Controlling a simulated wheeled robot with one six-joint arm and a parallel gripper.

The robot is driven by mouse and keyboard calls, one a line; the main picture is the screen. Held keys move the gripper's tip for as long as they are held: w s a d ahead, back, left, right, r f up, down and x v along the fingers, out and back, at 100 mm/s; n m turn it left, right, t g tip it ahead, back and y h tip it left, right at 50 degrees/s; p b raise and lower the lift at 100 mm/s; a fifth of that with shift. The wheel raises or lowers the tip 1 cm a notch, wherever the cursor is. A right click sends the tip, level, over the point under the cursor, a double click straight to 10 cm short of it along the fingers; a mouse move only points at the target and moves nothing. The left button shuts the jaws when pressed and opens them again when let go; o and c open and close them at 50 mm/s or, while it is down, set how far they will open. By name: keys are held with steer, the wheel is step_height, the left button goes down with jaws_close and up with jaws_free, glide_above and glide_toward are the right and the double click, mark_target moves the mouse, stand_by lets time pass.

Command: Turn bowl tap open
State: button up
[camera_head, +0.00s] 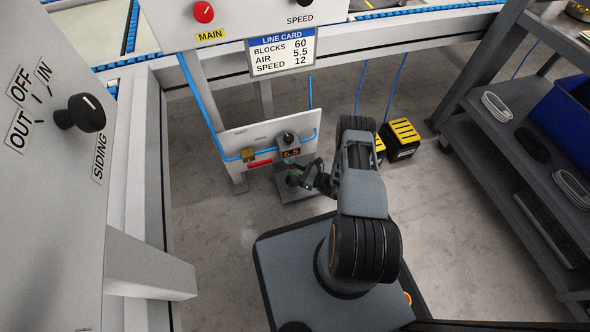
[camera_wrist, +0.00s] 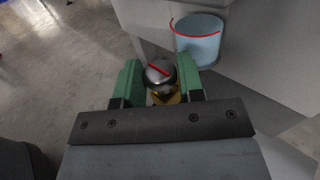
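The bowl tap (camera_wrist: 160,72) is in the wrist view, a round dark grey knob with a red line across its top and brass below it. My gripper (camera_wrist: 161,80) has green fingers, one on each side of the knob. The knob nearly fills the gap; I cannot tell whether the fingers press on it. A pale blue bowl (camera_wrist: 198,45) with a red line hangs to the upper right of the tap. In the head view my gripper (camera_head: 295,179) is low in front of the air panel (camera_head: 232,137), and the tap is too small to make out there.
Yellow-topped black boxes (camera_head: 403,136) stand on the floor to the right. A grey shelf rack (camera_head: 490,165) stands farther right.

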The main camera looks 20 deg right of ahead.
steer(key=c, duration=0.4)
steer(key=shift+c, duration=0.2)
steer(key=shift+g, duration=0.3)
steer(key=shift+w+d+f+n+g+y+b, duration=0.1)
steer(key=shift+w+f+n+g+y+b, duration=0.05)
steer(key=shift+n+g+y+b, duration=0.85)
steer(key=n+g+y, duration=0.1)
steer(key=n+g, duration=0.1)
steer(key=g, duration=0.1)
steer(key=n+g+y, duration=0.1)
steer(key=n+g, duration=0.1)
steer(key=g, duration=0.1)
steer(key=shift+w+n+y+b, duration=0.1)
steer(key=shift+n+y+b, duration=0.2)
steer(key=shift+y+b, duration=0.1)
steer(key=shift+w+n+g, duration=0.1)
steer(key=shift+n+g, duration=1.15)
steer(key=shift+g, duration=0.8)
steer(key=shift+w+n+g, duration=0.1)
steer(key=shift+n+g, duration=1.15)
steer(key=shift+g, duration=1.1)
